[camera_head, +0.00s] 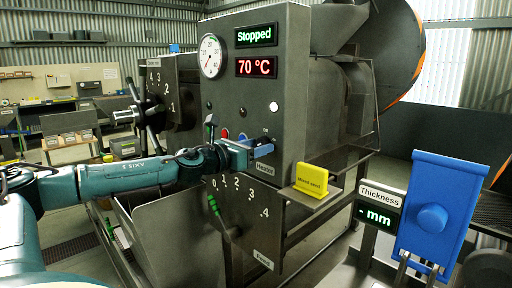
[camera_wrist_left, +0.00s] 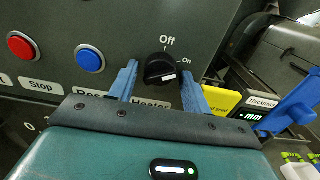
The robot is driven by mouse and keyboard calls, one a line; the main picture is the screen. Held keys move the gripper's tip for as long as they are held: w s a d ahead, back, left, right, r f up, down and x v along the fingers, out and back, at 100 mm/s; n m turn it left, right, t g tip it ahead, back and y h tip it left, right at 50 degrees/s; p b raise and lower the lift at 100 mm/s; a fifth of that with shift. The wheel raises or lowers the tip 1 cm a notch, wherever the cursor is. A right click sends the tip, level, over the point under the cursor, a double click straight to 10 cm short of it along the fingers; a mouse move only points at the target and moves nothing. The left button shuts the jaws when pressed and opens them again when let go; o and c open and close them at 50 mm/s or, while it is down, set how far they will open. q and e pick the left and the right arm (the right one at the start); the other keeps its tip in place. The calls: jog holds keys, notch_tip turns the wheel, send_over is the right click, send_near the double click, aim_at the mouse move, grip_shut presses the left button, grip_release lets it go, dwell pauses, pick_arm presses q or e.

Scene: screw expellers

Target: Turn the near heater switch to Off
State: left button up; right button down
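The heater switch is a black rotary knob (camera_wrist_left: 161,68) on the grey panel, with "Off" printed above it and "On" to its right. A white mark shows on the knob's lower right; I cannot tell clearly which label it points to. My left gripper (camera_wrist_left: 160,88) is open, with one blue finger on each side of the knob; contact is unclear. In the head view the left gripper (camera_head: 262,149) is at the front panel, just above the "Heater" label (camera_head: 265,168), and hides most of the knob. My right gripper is not in view.
A red button (camera_wrist_left: 21,46) and a blue button (camera_wrist_left: 90,59) sit left of the knob. A yellow sign (camera_head: 311,181) and a thickness display (camera_head: 378,207) stand to the right. The panel display (camera_head: 256,35) reads "Stopped". A green-handled lever (camera_head: 214,206) is below my arm.

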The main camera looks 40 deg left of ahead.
pick_arm(q)
jog(key=c, duration=0.8)
jog(key=shift+n, duration=0.3)
jog(key=n+b, duration=0.1)
jog(key=n, duration=1)
jog(key=shift+r+b, duration=0.1)
jog(key=shift+b, duration=0.2)
jog(key=shift+n, duration=0.3)
jog(key=o, duration=1)
